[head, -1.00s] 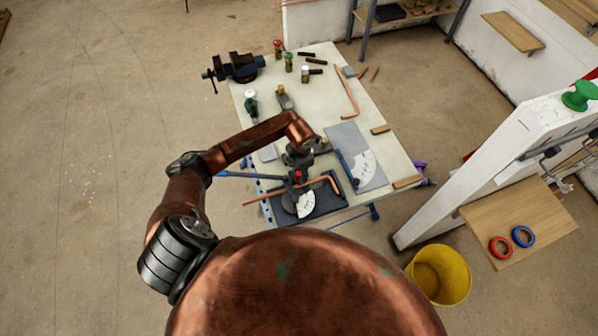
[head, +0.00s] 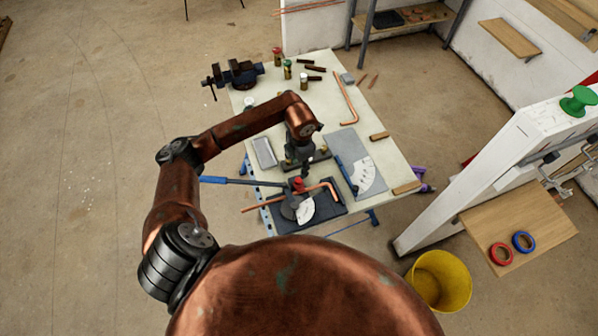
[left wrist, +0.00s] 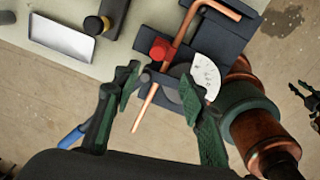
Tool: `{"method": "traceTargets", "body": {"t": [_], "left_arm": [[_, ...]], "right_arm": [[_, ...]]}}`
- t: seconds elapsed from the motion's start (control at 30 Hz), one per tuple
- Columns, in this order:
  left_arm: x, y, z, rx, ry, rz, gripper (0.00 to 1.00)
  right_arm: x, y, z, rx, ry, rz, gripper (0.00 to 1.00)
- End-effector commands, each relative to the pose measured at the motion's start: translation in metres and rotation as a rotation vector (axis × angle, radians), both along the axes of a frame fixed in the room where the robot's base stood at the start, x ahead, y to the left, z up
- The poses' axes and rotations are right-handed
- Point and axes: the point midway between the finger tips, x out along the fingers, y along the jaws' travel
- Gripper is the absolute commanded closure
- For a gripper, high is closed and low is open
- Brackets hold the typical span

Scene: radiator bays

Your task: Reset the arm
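My left gripper (head: 308,166) is over the front part of the workbench, beside a pipe bender. In the left wrist view its two green-padded fingers stand apart, open and empty (left wrist: 158,88). The bender has a red knob (left wrist: 161,49), a white angle scale (left wrist: 205,75) and a blue handle (head: 228,181). A bent copper pipe (head: 262,202) lies in the bender; in the left wrist view it runs behind the gap between the fingers. My right gripper is not clearly seen; a dark jointed part at the right edge of the left wrist view may belong to it.
The workbench (head: 385,155) carries a vise (head: 238,72), a grey tray (head: 264,152), another bent copper pipe (head: 345,100) and several small items. A white panel (head: 500,160) with a wooden shelf stands at right. A yellow bucket (head: 440,280) is on the floor. Floor at left is clear.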

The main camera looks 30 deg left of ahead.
Motion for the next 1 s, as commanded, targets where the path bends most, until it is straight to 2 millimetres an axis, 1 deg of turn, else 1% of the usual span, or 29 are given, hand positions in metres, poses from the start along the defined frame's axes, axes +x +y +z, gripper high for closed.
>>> {"method": "traceTargets", "body": {"t": [0.1,0.2,0.67,0.73,0.77,0.87,0.97,1.0], "left_arm": [[0.0,0.0,0.008,0.001,0.0,0.0,0.61],[-0.001,0.0,0.011,0.001,0.001,0.0,0.61],[-0.001,-0.001,0.01,0.001,0.001,0.0,0.61],[-0.001,-0.004,0.009,-0.011,0.0,-0.003,0.61],[-0.002,-0.008,0.009,-0.024,-0.003,-0.007,0.61],[-0.006,-0.038,0.004,-0.124,-0.018,-0.027,0.61],[-0.014,-0.095,0.005,-0.318,-0.05,-0.05,0.61],[-0.018,-0.122,0.01,-0.418,-0.068,-0.052,0.61]], "right_arm": [[0.0,0.0,0.0,0.0,0.0,0.0,0.7],[0.0,0.0,0.0,0.0,0.0,0.0,0.7],[0.0,0.001,0.0,0.0,0.0,0.0,0.7],[0.0,0.001,0.0,0.001,0.0,-0.001,0.7],[0.0,0.001,0.0,0.001,0.0,-0.001,0.7],[0.0,0.001,0.0,0.001,0.0,-0.001,0.7],[0.0,0.001,0.0,0.001,0.0,-0.001,0.7],[0.0,0.001,0.0,0.001,0.0,-0.001,0.7]]}}
